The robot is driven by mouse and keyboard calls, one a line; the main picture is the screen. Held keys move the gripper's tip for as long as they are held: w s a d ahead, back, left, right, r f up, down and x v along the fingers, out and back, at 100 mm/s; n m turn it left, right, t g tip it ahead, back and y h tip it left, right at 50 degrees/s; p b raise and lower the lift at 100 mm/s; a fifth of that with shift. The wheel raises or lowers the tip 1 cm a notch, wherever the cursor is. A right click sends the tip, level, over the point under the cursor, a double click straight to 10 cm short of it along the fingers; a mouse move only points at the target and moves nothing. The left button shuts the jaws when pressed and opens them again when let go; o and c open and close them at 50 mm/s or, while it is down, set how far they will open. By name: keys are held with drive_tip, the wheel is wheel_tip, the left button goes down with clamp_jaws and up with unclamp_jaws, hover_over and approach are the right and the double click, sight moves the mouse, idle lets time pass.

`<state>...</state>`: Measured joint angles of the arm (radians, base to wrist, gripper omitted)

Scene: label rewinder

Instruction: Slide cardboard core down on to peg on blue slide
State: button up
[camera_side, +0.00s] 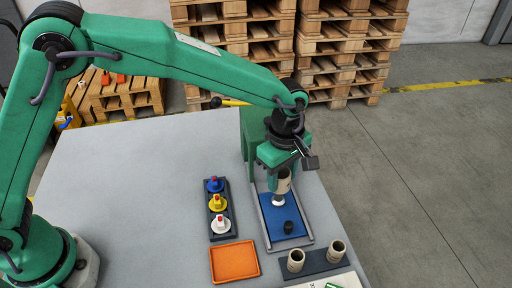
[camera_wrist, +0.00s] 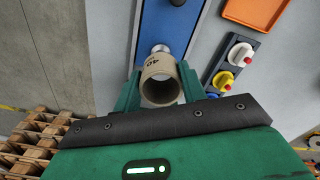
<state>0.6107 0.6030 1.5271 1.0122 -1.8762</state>
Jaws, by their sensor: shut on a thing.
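My gripper (camera_side: 283,172) is shut on a tan cardboard core (camera_side: 284,182), with one green finger on each side. In the wrist view my gripper (camera_wrist: 160,88) holds the core (camera_wrist: 160,82) with its open bore facing the camera. The blue slide (camera_side: 272,222) lies below, in a grey-edged track; it also shows in the wrist view (camera_wrist: 178,28). A pale, round peg (camera_side: 278,201) on the slide shows just under the core's lower end. In the wrist view the peg (camera_wrist: 160,49) shows just past the core's rim, outside the bore. The exact gap is unclear.
A black knob (camera_side: 289,227) stands on the slide. Left are a dark strip (camera_side: 226,190) with blue, yellow and white red-topped parts, and an orange tray (camera_side: 234,262). Two more cores (camera_side: 296,260) (camera_side: 336,248) stand on a dark holder at front. A green housing (camera_side: 251,135) rises behind.

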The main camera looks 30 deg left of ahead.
sight(280, 200)
drive_tip(key=shift+f, duration=2.9)
drive_tip(key=o, duration=1)
drive_tip(key=shift+o, duration=0.2)
drive_tip(key=shift+d, duration=0.15)
